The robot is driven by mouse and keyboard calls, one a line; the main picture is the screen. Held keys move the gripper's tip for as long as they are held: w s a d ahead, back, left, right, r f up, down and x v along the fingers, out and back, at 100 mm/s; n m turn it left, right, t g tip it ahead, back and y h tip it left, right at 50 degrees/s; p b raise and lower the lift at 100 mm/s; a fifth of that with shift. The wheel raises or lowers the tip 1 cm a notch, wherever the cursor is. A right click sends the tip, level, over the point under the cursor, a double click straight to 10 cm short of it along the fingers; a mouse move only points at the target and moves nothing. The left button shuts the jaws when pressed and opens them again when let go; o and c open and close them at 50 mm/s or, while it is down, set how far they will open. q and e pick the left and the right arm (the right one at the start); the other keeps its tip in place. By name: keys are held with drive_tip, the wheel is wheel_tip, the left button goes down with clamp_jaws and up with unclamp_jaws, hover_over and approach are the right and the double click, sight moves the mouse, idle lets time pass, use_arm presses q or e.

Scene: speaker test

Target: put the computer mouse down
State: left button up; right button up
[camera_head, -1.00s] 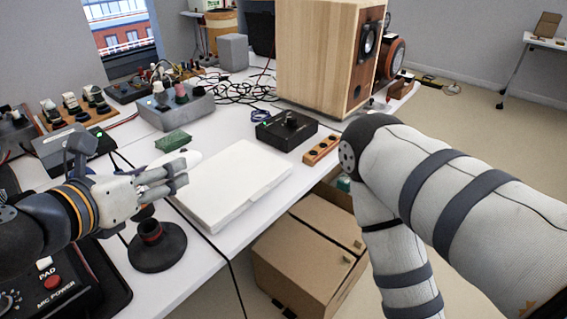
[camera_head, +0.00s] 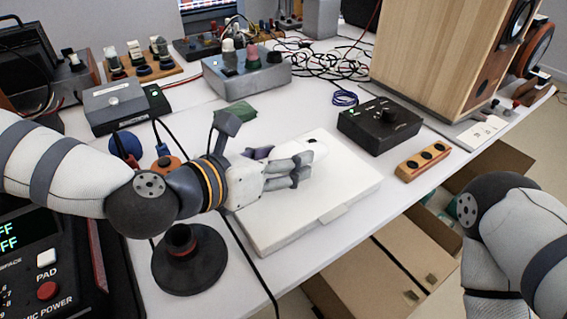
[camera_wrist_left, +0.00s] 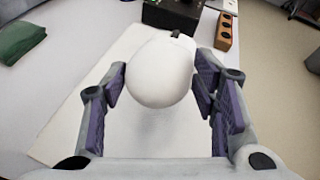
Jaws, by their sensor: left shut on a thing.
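The computer mouse is white and rounded. It sits between the purple-padded fingers in the left wrist view (camera_wrist_left: 163,72), and in the head view only part of it (camera_head: 313,149) shows past the fingers. My left gripper (camera_head: 296,168) is shut on it, over the flat white case (camera_head: 335,192) on the table. I cannot tell whether the mouse touches the case. My right gripper is out of view; only part of my right arm shows at the right edge.
A black box with a knob (camera_head: 380,125) and a wooden block with dark holes (camera_head: 422,160) stand right of the case. A round black stand (camera_head: 190,262) is at front left. Cardboard boxes (camera_head: 375,285) lie below the table edge.

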use_arm(q)
drive_tip(key=f+b, duration=0.1)
drive_tip(key=f, duration=0.1)
drive_tip(key=w+f+b, duration=0.1)
drive_tip(key=f, duration=0.2)
drive_tip(key=shift+w, duration=0.2)
drive_tip(key=shift+s+r, duration=0.25)
drive_tip(key=shift+r, duration=0.15)
drive_tip(key=shift+s+r, duration=0.2)
drive_tip(key=shift+w+f, duration=0.2)
drive_tip(key=shift+f, duration=0.15)
drive_tip(key=o, duration=1.2)
drive_tip(key=shift+r, duration=0.15)
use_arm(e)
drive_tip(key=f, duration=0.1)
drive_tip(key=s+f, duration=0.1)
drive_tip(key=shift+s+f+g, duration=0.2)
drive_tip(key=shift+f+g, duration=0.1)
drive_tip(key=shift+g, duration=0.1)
